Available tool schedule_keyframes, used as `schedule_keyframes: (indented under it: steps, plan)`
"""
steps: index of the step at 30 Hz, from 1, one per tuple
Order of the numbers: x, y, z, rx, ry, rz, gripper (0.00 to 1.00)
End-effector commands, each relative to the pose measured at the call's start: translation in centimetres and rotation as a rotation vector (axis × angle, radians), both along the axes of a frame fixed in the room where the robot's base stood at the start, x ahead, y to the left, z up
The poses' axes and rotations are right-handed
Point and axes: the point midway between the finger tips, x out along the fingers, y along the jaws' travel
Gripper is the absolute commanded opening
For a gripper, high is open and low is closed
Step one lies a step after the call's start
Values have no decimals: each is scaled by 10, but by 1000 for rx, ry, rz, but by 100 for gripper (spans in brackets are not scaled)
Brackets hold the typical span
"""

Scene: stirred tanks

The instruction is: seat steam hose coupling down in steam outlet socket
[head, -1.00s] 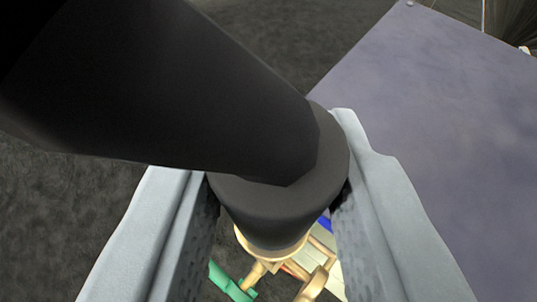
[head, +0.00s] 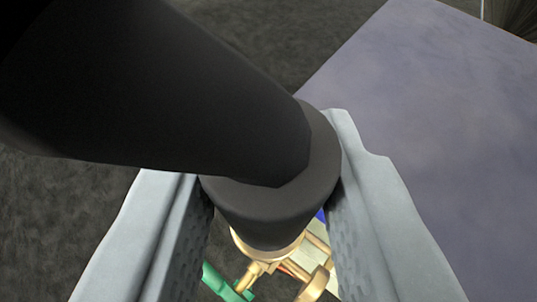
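The steam hose coupling (head: 268,205) is a dark grey, wide collar with a thick black hose (head: 150,90) running from it to the upper left. My gripper (head: 268,215) is shut on the coupling, with one grey finger on each side of it. A brass-coloured ring (head: 270,252) shows at the coupling's lower end. I cannot tell whether this ring belongs to the coupling or to the outlet socket. The steam outlet socket cannot be made out for certain, as the coupling and hose cover much of the view.
Brass-coloured fittings (head: 316,284), a green part (head: 222,284) and a pale surface with blue and red bits lie below, between the fingers. A large grey-violet flat surface (head: 430,120) fills the right. Dark, rough floor (head: 60,220) shows at the left.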

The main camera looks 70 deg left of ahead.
Motion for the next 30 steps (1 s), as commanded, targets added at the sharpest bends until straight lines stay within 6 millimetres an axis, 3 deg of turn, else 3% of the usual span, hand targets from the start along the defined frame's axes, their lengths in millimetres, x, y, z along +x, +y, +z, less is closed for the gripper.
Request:
schedule_keyframes:
  steps: [30]
  plan:
    - [0, 0, -33, 1, 1, 1, 2]
